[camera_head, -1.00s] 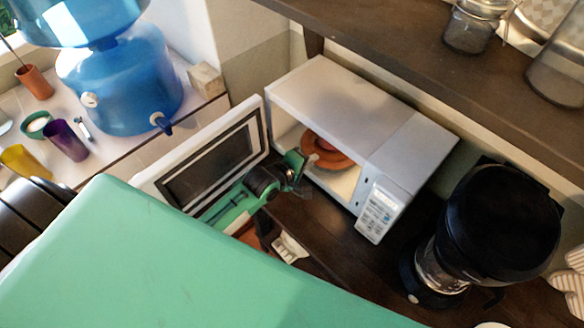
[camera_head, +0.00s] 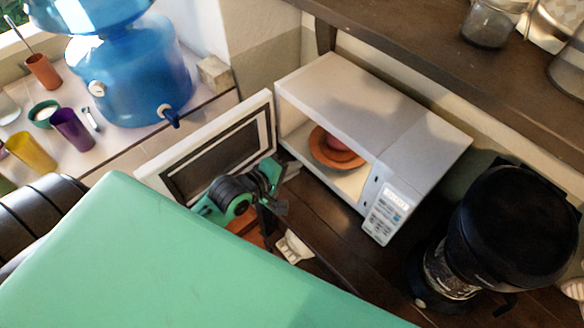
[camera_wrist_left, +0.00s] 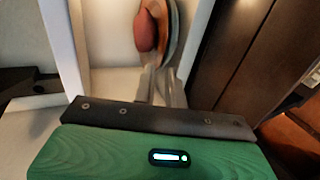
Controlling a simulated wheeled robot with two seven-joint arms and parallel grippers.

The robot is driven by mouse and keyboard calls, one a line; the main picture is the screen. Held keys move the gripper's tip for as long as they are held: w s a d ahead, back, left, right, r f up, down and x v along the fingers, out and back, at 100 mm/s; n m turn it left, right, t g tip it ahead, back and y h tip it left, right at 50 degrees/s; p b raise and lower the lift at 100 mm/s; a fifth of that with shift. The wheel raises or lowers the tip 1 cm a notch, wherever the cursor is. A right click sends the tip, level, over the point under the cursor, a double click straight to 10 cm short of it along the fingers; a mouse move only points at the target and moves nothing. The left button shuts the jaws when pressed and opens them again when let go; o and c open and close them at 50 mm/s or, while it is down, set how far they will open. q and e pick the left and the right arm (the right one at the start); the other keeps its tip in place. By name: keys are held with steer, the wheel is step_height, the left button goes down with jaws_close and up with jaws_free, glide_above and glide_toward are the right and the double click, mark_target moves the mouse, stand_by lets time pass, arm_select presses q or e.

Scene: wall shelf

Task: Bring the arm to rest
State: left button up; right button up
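My left gripper (camera_head: 277,207) is in front of the microwave's opening, beside the open door. In the left wrist view its blurred grey fingers (camera_wrist_left: 162,86) are close together. I cannot tell whether they are fully shut; nothing shows held between them. The white microwave (camera_head: 350,95) stands on the dark counter, and its door (camera_head: 265,110) is swung open to the left. Inside it lies an orange plate (camera_head: 324,154) with a small reddish round item (camera_head: 337,143) on it. Both also show beyond the fingers in the left wrist view. My right gripper is not in view.
A black coffee maker (camera_head: 515,225) stands right of the microwave. A dark wooden shelf (camera_head: 400,35) with jars runs above. A blue water dispenser (camera_head: 145,85) and several cups stand on the ledge at left. A small white item (camera_head: 293,246) lies below my gripper.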

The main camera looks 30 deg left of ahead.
arm_select(q)
steer(key=s+f+m+g+y, duration=0.2)
steer(key=s+m+g, duration=0.3)
steer(key=s+m, duration=0.4)
steer(key=s+f+m+g+y, duration=0.2)
steer(key=s+m+g, duration=0.2)
steer(key=s+m, duration=0.5)
step_height(320, 180, down, 32)
steer(key=s+n+g, duration=0.1)
steer(key=s+n, duration=0.1)
steer(key=s+a+f, duration=0.2)
steer(key=s+f, duration=0.7)
steer(key=s+a+f+g, duration=0.1)
steer(key=s+a+f, duration=0.1)
steer(key=s+f, duration=0.8)
steer(key=shift+y, duration=0.3)
